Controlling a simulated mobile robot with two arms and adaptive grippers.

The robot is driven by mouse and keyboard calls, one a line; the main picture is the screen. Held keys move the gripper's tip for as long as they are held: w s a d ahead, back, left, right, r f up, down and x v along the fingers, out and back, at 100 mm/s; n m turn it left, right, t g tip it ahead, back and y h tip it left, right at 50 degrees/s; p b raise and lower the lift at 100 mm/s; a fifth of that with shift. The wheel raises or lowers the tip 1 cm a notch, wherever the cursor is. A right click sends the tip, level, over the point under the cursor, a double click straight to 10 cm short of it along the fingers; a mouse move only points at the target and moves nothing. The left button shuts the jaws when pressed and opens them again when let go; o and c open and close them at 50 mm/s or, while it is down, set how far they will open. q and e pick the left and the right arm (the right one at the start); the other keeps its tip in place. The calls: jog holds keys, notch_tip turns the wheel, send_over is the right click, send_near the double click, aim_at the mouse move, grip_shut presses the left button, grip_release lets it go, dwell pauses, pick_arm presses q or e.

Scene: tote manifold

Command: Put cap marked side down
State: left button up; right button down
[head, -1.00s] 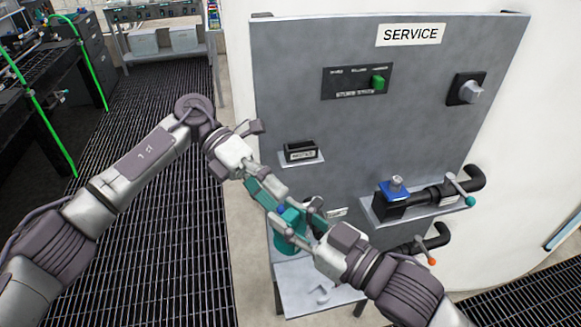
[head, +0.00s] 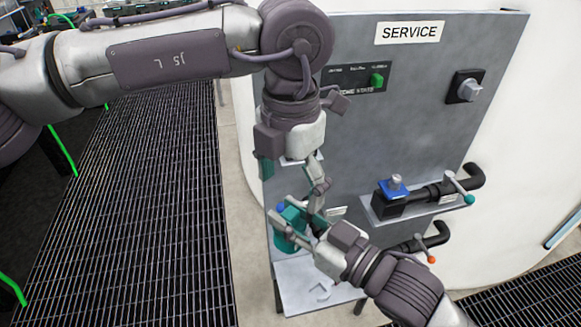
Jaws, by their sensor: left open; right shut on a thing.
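A teal, rounded object (head: 283,240) is at the lower left of the service panel, above the low shelf, with a small blue part (head: 281,208) at its top. My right gripper (head: 296,220) is at this object, its fingers closed on a teal piece; the fingers partly hide it. I cannot tell whether this piece is the cap, and no marked side is readable. My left gripper (head: 291,185) points down just above, open, its fingers spread. One of its fingers reaches close to my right gripper; I cannot tell whether they touch.
The grey service panel (head: 430,120) stands behind. A ledge on it carries a blue-based fitting (head: 393,188) and a black pipe with a teal-handled valve (head: 459,190). An orange-handled valve (head: 432,258) is below.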

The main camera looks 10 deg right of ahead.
aim_at(290, 214)
pick_arm(q)
notch_tip(290, 214, down, 9)
jog(key=shift+f, duration=0.1)
dwell(0.4)
jog(key=c, duration=1.3)
jog(key=shift+c, duration=0.2)
pick_arm(e)
jog(key=c, duration=0.8)
grip_release()
